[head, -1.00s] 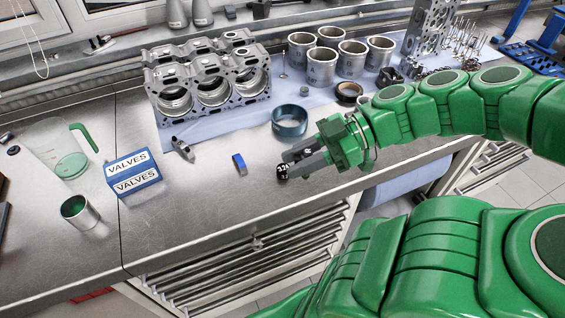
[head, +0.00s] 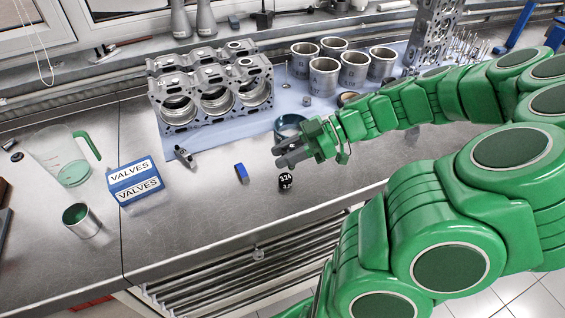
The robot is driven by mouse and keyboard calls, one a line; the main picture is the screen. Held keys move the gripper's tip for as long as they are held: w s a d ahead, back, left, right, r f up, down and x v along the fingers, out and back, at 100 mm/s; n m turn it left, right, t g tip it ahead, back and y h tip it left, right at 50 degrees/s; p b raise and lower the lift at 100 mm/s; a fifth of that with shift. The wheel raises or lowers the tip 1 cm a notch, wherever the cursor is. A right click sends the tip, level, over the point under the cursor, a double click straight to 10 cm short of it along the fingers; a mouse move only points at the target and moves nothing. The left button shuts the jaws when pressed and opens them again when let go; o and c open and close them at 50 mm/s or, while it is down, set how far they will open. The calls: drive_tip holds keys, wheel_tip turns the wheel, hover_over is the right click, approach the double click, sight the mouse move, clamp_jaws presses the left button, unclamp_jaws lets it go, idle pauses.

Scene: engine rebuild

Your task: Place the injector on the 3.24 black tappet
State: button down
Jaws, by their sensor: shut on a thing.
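The black tappet marked 3.24 (head: 286,181) stands on the steel bench near its front edge. My gripper (head: 283,157) is just above and behind it in the picture, apart from it. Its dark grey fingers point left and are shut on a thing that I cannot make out. I cannot pick out the injector for certain. A small silver and dark metal part (head: 184,157) lies on the bench to the left, in front of the engine block; I cannot tell if it is the injector.
A small blue piece (head: 241,173) lies left of the tappet. A blue-grey ring (head: 289,125) is behind my gripper. The engine block (head: 212,90) and several cylinder liners (head: 323,77) stand behind. The VALVES box (head: 135,181), jug (head: 72,165) and metal cup (head: 80,220) are left.

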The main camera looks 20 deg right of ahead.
drive_tip(key=shift+w+d+f, duration=0.2)
drive_tip(key=shift+w+f, duration=1.35)
drive_tip(key=shift+f, duration=1.8)
drive_tip(key=shift+f, duration=0.1)
drive_tip(key=c, duration=0.9)
unclamp_jaws()
drive_tip(key=shift+o, duration=0.2)
